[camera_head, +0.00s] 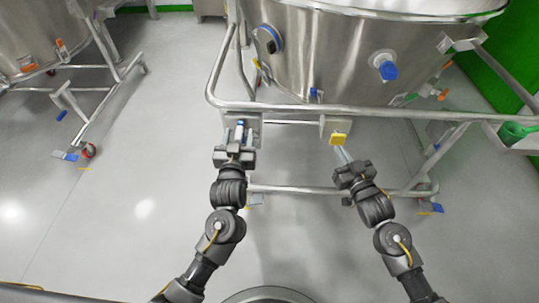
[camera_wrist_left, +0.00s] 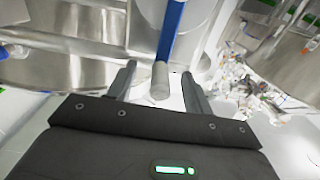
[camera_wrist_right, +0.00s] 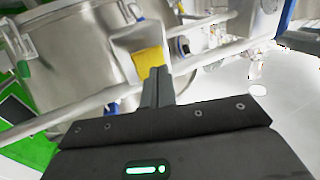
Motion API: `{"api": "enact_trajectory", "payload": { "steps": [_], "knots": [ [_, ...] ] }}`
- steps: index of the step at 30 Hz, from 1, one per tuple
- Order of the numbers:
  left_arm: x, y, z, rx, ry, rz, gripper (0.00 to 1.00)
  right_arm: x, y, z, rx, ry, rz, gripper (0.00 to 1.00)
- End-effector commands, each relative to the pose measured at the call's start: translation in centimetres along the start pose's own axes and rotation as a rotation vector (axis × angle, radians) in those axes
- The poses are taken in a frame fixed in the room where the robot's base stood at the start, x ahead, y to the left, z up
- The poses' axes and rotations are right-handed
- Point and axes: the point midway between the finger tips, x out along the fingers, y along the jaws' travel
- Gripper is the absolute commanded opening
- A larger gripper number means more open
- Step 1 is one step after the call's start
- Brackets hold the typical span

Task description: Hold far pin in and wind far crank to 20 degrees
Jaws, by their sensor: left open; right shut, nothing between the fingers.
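The crank, a blue arm (camera_wrist_left: 172,32) ending in a grey knob (camera_wrist_left: 160,82), shows in the left wrist view. My left gripper (camera_head: 239,134) is open, with one finger on each side of the knob; I cannot tell whether they touch it. The yellow square piece (camera_head: 338,139), apparently the pin's head, is on a bracket under the vessel rail. It also shows in the right wrist view (camera_wrist_right: 149,58). My right gripper (camera_head: 341,154) is shut and empty, its fingertips at the yellow piece's face. Contact, and how far in the pin is, cannot be told.
A steel vessel (camera_head: 340,55) stands behind a tubular frame rail (camera_head: 400,111) just beyond both grippers. A blue-capped port (camera_head: 386,68) juts from the vessel. A green scoop (camera_head: 513,131) is at right.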

Motion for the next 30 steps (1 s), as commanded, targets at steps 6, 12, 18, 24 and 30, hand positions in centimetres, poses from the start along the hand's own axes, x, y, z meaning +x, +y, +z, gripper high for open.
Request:
{"api": "enact_trajectory", "payload": {
  "steps": [6, 12, 18, 24, 30],
  "knots": [
    [0.0, 0.0, 0.0, 0.0, 0.0, 0.0, 0.51, 0.0, 0.0, 0.0, 0.0, 0.0, 0.0, 0.0],
    [0.0, 0.0, 0.0, 0.0, 0.0, 0.0, 0.51, 0.0, 0.0, 0.0, 0.0, 0.0, 0.0, 0.0],
    [0.0, 0.0, 0.0, 0.0, 0.0, 0.0, 0.51, 0.2, 0.1, 0.0, 0.0, 0.0, 0.0, 0.0],
    [0.0, 0.0, 0.0, 0.0, 0.0, 0.0, 0.51, 0.9, 0.3, 0.0, 0.0, 0.0, 0.001, 0.0],
    [0.0, 0.0, 0.0, 0.0, 0.0, 0.0, 0.51, 1.6, 0.6, 0.0, 0.0, 0.0, 0.001, 0.0]
  ]
}}
